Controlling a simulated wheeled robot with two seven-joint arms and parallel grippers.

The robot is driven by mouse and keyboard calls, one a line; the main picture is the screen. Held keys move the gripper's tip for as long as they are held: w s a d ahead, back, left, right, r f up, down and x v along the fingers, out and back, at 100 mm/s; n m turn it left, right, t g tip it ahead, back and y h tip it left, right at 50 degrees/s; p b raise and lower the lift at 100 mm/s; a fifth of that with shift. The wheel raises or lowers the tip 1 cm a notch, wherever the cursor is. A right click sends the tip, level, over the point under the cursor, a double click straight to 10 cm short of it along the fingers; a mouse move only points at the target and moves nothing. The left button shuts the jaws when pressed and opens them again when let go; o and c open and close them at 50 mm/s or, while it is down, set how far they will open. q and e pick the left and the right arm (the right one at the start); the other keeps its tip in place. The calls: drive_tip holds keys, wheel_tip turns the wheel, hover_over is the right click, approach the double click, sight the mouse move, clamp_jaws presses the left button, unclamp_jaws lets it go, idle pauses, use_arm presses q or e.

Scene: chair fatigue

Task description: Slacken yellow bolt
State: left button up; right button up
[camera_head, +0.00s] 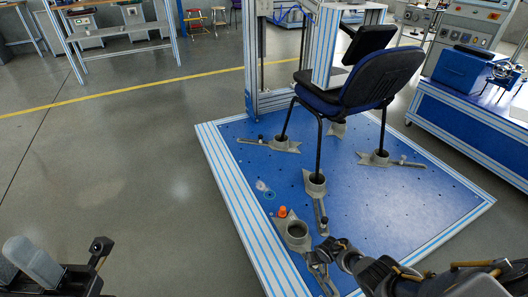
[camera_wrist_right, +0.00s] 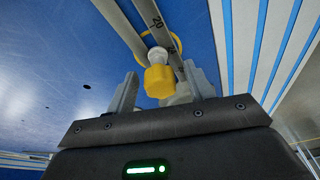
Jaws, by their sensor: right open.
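The yellow bolt (camera_wrist_right: 158,82) shows in the right wrist view, with a pale shaft above it and a yellow ring around its base. It sits by a grey bar with scale marks (camera_wrist_right: 150,18). My right gripper (camera_wrist_right: 162,88) is open, one finger on each side of the bolt in the picture; I cannot tell whether they touch it. In the head view my right gripper (camera_head: 332,250) is over the front grey clamp (camera_head: 297,232), and the yellow bolt cannot be made out there. My left gripper (camera_head: 65,268) is partly in view at lower left, its jaws unclear.
A dark blue office chair (camera_head: 370,72) stands on the blue test platform (camera_head: 240,170), its legs in grey clamps. An orange knob (camera_head: 282,211) is by the front clamp. A blue bench (camera_head: 470,110) stands right. The floor at left is free.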

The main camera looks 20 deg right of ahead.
drive_tip(key=shift+m, duration=0.6)
drive_tip(key=shift+a+m+h, duration=0.15)
drive_tip(key=shift+m+h, duration=0.15)
drive_tip(key=shift+m, duration=0.4)
drive_tip(key=m, duration=0.2)
drive_tip(key=shift+m+g+h, duration=0.3)
drive_tip(key=shift+m, duration=0.1)
drive_tip(key=c, duration=0.6)
drive_tip(key=shift+n, duration=0.8)
drive_tip(key=shift+d, duration=0.2)
